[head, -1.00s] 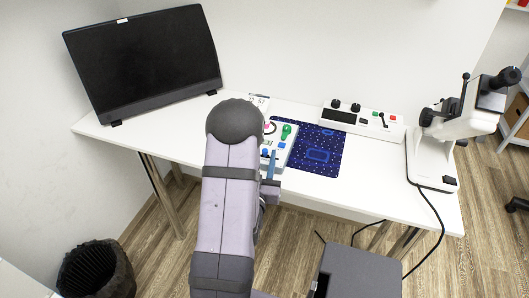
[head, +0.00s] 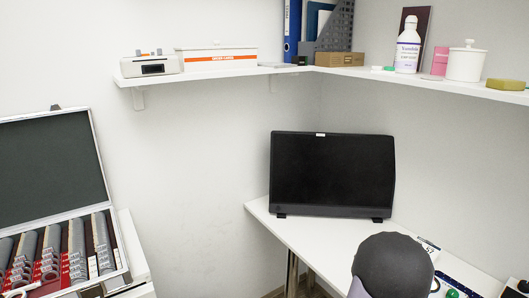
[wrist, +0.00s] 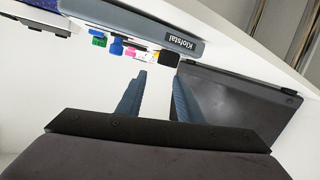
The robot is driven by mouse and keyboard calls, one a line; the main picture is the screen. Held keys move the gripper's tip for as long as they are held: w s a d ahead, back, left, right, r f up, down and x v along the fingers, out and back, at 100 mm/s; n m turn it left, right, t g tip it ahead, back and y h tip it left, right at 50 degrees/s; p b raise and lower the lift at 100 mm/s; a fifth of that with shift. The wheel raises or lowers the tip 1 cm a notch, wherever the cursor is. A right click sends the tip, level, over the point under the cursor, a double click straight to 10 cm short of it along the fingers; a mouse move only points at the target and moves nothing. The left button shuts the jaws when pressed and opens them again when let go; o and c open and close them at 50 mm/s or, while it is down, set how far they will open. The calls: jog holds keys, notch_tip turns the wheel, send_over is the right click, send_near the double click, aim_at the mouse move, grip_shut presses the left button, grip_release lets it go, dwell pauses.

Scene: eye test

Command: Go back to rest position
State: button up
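My gripper (wrist: 158,82) shows in the wrist view as two blue-grey fingers. In the head view only a dark rounded joint of my arm shows at the bottom right; the gripper is out of that view.
A black monitor (head: 333,175) stands on the white desk (head: 330,238); it also shows in the wrist view (wrist: 240,110). An open case of lenses (head: 62,255) is at the left. A wall shelf (head: 225,75) holds boxes, binders and a bottle (head: 407,50).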

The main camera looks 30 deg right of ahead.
jog(key=w+a+f+n+t+y, duration=0.1)
jog(key=w+a+f+n+y, duration=0.2)
jog(key=w+a, duration=0.4)
jog(key=w+a+f+n+t+y, duration=0.1)
jog(key=w+a+f+n+y, duration=0.1)
jog(key=w+a+y, duration=0.4)
jog(key=w+a+f+n+g+y+b, duration=0.1)
jog(key=a+f+n+g+y+b, duration=0.2)
jog(key=a, duration=1.9)
jog(key=s+a+n+g+y, duration=0.25)
jog(key=s+a+n, duration=0.25)
jog(key=s+a, duration=0.4)
notch_tip(320, 180, up, 18)
jog(key=g+p, duration=0.1)
jog(key=p, duration=1.6)
jog(key=shift+w+a+p, duration=0.3)
jog(key=shift+a+p, duration=0.05)
jog(key=shift+a, duration=0.1)
notch_tip(320, 180, down, 16)
jog(key=b, duration=1.6)
jog(key=shift+f, duration=0.1)
